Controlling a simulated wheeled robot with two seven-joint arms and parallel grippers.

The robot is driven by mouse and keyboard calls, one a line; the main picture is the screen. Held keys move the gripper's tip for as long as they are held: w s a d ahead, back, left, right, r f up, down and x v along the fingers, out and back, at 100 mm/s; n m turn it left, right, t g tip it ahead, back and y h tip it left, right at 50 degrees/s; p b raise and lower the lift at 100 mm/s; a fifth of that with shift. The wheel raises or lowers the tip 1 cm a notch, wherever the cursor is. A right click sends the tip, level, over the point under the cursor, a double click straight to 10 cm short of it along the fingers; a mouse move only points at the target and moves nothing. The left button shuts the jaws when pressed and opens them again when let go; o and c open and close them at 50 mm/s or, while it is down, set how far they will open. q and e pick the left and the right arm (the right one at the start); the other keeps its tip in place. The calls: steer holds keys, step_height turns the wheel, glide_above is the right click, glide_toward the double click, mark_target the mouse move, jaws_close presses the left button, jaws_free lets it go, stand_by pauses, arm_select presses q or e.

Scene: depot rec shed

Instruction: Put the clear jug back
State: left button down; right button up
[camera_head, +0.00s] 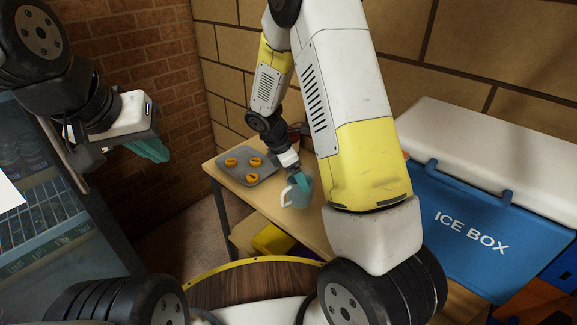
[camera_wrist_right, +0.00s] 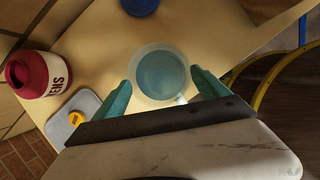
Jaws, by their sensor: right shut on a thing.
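The clear jug (camera_head: 299,194) is at the front edge of the light wooden table (camera_head: 240,184), its pale handle towards the left. My right gripper (camera_head: 301,178) comes down over it. In the right wrist view, the teal fingers (camera_wrist_right: 162,92) are on either side of the round jug (camera_wrist_right: 163,72), shut on it. I look down into its open mouth. I cannot tell whether its base touches the table. My left gripper (camera_head: 152,150) hangs at the left, well away from the table, with nothing seen in it; its finger gap is unclear.
A red jar (camera_wrist_right: 40,75) and a blue round object (camera_wrist_right: 139,5) show in the wrist view. A blue ice box (camera_head: 460,220) stands right. A yellow-rimmed round wooden surface (camera_head: 250,284) is in front.

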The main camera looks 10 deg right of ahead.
steer(key=shift+w+d+f, duration=0.1)
steer(key=shift+w+f, duration=0.2)
steer(key=shift+f, duration=0.6)
steer(key=shift+w+d+f, duration=0.1)
steer(key=shift+w+f, duration=0.2)
steer(key=shift+f, duration=0.6)
steer(key=shift+f, duration=0.15)
steer(key=o, duration=1.9)
steer(key=shift+o, duration=0.2)
steer(key=v, duration=1.2)
steer(key=s+d+r+m+t+y, duration=0.1)
steer(key=s+r+m+t+y, duration=0.1)
steer(key=s+r+m, duration=0.8)
steer(key=s+d+r+m+t+y, duration=0.2)
steer(key=s+r+m+t+y, duration=0.1)
steer(key=s+r+m, duration=0.6)
steer(key=shift+s+d+r+m+y, duration=0.4)
steer(key=shift+s+r+y, duration=0.35)
steer(key=shift+s, duration=1.15)
